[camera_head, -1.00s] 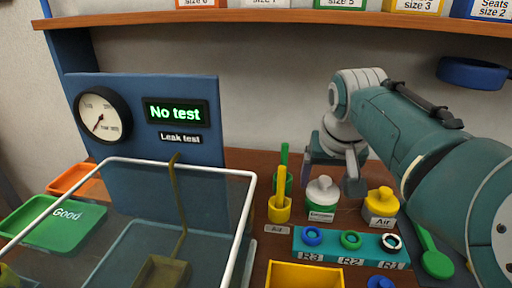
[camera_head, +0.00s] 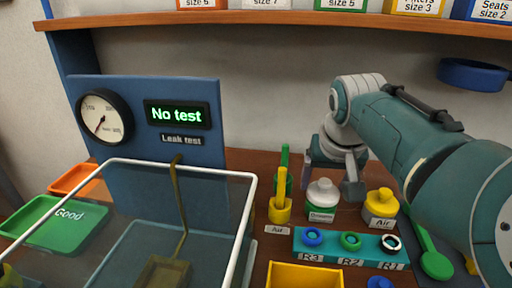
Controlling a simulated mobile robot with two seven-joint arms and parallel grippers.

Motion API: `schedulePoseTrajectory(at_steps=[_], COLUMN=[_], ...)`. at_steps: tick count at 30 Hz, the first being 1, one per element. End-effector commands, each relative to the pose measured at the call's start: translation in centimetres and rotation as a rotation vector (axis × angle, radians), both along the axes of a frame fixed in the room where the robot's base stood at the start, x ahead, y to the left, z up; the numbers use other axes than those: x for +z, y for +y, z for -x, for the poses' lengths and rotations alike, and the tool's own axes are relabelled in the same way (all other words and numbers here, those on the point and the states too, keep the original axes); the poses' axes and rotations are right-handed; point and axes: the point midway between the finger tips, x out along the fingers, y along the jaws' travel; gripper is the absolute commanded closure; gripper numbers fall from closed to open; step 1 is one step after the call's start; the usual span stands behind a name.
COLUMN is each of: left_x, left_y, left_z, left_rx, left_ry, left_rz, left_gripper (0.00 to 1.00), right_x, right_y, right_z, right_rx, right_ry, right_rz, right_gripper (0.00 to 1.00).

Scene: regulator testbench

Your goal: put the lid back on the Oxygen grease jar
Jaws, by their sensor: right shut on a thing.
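The Oxygen grease jar (camera_head: 320,214) stands on the bench right of centre, with a green body and a label. Its white knobbed lid (camera_head: 323,190) is at the top of the jar, roughly upright. I cannot tell whether it is fully seated. My right gripper (camera_head: 331,183) is at the jar, with one finger to the left of the lid and the other to the right, shut on the lid. The exact contact is hard to see. My left gripper is not in view.
The yellow Air jar (camera_head: 380,204) stands close to the right. A yellow cup (camera_head: 280,211) with a yellow tool is to the left. A teal ring rack (camera_head: 330,245) is in front. A white-edged clear guard (camera_head: 243,228) is at left, and a green spoon (camera_head: 434,258) at right.

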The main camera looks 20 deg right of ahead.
Motion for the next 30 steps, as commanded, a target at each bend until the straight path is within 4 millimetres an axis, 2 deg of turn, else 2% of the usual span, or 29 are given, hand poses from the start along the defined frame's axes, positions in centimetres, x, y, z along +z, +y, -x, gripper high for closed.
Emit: schedulePoseTrajectory(at_steps=[27,28,30], left_x=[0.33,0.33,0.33], left_y=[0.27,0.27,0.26], left_z=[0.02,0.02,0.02], left_rx=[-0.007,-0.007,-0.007], left_ry=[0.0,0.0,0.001], left_rz=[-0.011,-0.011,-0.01], left_gripper=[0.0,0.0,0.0], right_x=[-0.04,-0.04,-0.04], right_y=[0.02,0.02,0.02], right_z=[-0.03,-0.03,-0.03], right_rx=[0.0,0.0,0.0], right_ry=[-0.001,-0.001,-0.001], right_rz=[0.0,0.0,0.0], right_gripper=[0.73,0.18,0.1])
